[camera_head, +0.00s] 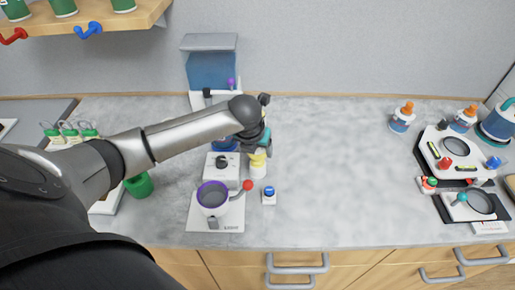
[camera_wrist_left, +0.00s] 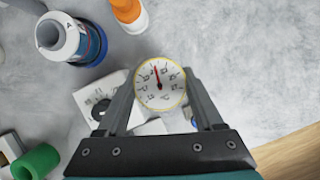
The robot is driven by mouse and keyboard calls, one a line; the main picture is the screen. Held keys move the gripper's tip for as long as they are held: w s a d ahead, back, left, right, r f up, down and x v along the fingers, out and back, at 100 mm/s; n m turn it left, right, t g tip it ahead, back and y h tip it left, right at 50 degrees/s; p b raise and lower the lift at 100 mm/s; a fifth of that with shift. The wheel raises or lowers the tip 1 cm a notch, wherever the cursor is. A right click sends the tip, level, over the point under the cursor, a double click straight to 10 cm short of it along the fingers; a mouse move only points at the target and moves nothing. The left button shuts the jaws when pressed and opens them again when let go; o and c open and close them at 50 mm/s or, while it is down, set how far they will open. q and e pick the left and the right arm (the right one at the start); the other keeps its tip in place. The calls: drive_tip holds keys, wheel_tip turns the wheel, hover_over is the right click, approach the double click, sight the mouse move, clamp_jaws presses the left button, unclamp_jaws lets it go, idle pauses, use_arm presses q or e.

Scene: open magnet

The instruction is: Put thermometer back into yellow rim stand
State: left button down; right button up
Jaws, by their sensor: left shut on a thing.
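The thermometer (camera_wrist_left: 159,86) shows in the left wrist view as a round white dial with a red needle and a yellow rim around it. It sits between the two fingers of my left gripper (camera_wrist_left: 160,88), which is shut on it. In the head view my left gripper (camera_head: 257,147) points down over a yellow-and-white piece (camera_head: 258,165) on the grey counter. I cannot tell how much of that piece is the stand and how much the thermometer. The thermometer's stem is hidden below the dial. My right gripper is not in view.
A white machine (camera_head: 229,219) with a purple-rimmed cup (camera_head: 212,195) and red-ball lever (camera_head: 247,185) stands close left. A small blue-button box (camera_head: 269,196) is just in front. A green cup (camera_head: 139,184) is farther left.

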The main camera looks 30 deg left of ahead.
use_arm(q)
drive_tip(key=shift+c, duration=0.2)
unclamp_jaws()
drive_tip(key=p+v, duration=0.1)
drive_tip(key=v, duration=1.1)
drive_tip(key=shift+p, duration=0.35)
drive_tip(key=shift+a, duration=0.1)
